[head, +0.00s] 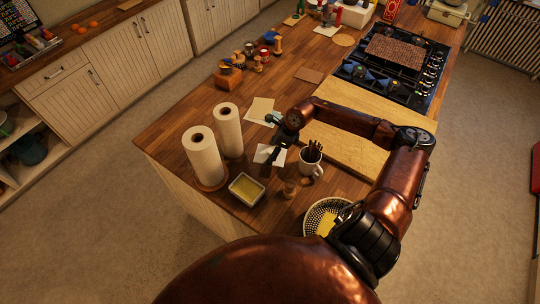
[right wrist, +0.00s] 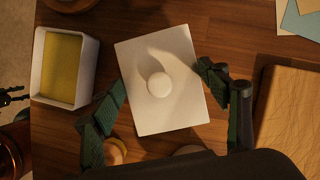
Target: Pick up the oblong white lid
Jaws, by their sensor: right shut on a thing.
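The oblong white lid (right wrist: 180,107) has a round knob in its middle and fills the centre of the right wrist view. It also shows in the head view (head: 264,155), partly covered by my right gripper. My right gripper (head: 275,152) reaches down over it, with one green-padded finger on each side of the lid, and is shut on it; both fingers show in the right wrist view (right wrist: 170,105). Whether the lid is clear of the counter I cannot tell. A white oblong dish with yellow contents (head: 247,189) stands open beside it. My left gripper is not seen.
Two paper towel rolls (head: 204,158) stand to the left. A white mug with dark sticks (head: 310,160) stands close on the right, with a small shaker (head: 289,189) and a patterned bowl (head: 312,222) in front. A large wooden board (head: 350,145) lies beyond.

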